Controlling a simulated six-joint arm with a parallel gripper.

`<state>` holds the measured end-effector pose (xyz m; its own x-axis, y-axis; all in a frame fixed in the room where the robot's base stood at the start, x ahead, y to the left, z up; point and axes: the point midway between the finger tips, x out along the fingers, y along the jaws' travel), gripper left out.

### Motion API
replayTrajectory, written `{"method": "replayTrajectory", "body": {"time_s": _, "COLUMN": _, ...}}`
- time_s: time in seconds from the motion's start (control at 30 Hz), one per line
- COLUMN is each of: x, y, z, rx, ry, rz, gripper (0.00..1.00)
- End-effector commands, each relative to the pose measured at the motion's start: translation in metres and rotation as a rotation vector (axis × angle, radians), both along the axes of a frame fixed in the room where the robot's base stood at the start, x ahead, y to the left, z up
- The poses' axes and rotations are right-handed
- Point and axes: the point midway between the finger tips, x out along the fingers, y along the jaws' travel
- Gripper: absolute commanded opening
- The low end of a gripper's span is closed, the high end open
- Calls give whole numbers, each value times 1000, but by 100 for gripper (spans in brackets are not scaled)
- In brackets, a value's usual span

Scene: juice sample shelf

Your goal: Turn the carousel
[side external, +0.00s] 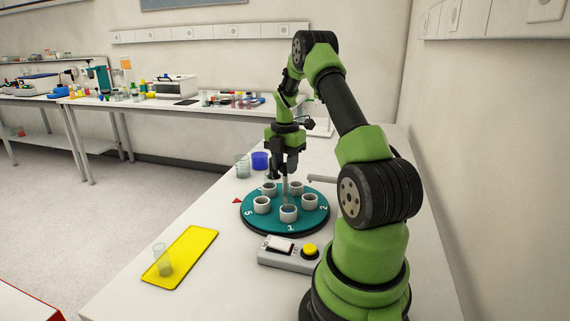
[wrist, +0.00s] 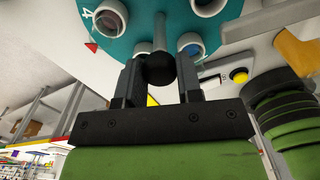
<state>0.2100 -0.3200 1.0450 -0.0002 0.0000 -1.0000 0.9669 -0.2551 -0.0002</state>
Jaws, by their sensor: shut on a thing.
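The carousel (side external: 265,222) is a round teal disc on the white bench, with several white cup holders (side external: 262,205) around it and numbers by its rim. The 5, 1 and 2 are readable in the side view. A grey post (side external: 285,188) rises from its middle, topped by a dark ball knob (wrist: 159,70). My gripper (side external: 287,168) points down over the centre, and its fingers are shut on the knob in the wrist view (wrist: 160,66). A red pointer (side external: 237,201) lies left of the disc; in the wrist view it is near the 4.
A grey box (side external: 285,263) with a yellow button (side external: 310,250) stands close in front of the disc. A yellow tray (side external: 203,240) with a clear glass (side external: 162,261) lies front left. A clear beaker (side external: 242,166) and blue cup (side external: 260,160) stand behind. A grey rod (side external: 323,180) reaches in from the right.

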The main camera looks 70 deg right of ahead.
Motion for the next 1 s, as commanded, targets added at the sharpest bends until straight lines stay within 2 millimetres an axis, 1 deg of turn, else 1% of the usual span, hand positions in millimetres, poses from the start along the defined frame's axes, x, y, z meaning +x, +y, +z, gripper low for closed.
{"method": "replayTrajectory", "body": {"time_s": 0.03, "x": 1, "y": 0, "z": 2, "rx": 0, "ry": -3, "rz": 21, "gripper": 0}}
{"method": "replayTrajectory", "body": {"time_s": 0.5, "x": 1, "y": 0, "z": 2, "rx": 0, "ry": -3, "rz": 240, "gripper": 0}}
{"method": "replayTrajectory", "body": {"time_s": 0.8, "x": 1, "y": 1, "z": 2, "rx": 0, "ry": -3, "rz": 327, "gripper": 0}}
{"method": "replayTrajectory", "body": {"time_s": 1.0, "x": 1, "y": 1, "z": 2, "rx": 1, "ry": -2, "rz": 354, "gripper": 0}}
